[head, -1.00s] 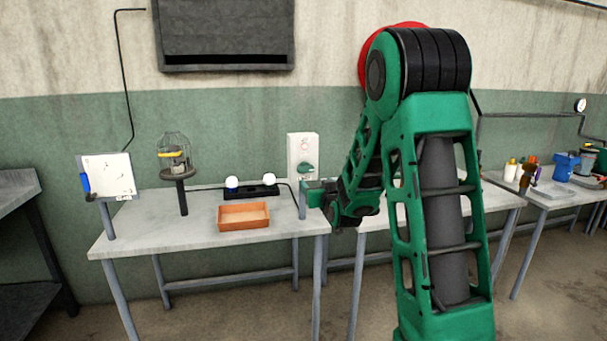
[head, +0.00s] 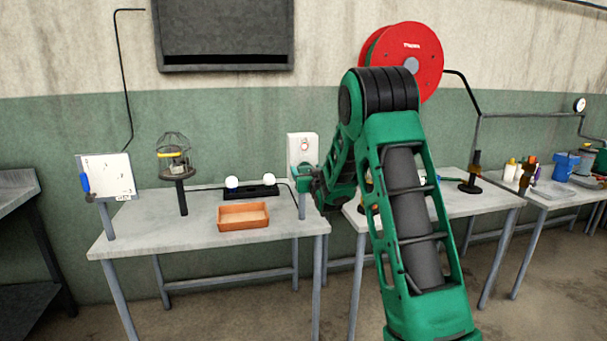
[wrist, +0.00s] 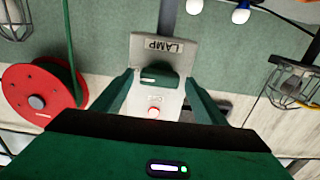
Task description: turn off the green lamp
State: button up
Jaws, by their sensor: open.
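In the head view, my gripper (head: 305,176) covers the panel's lower part. Two white bulbs, left (head: 232,182) and right (head: 269,179), sit on a black base; neither looks clearly green.
An orange tray (head: 243,216) lies in front of the bulbs. A red reel (head: 405,62) is on the wall behind my arm.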

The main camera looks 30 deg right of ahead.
jog(key=shift+w, duration=0.2)
jog(key=c, duration=1.1)
jog(key=shift+o, duration=0.3)
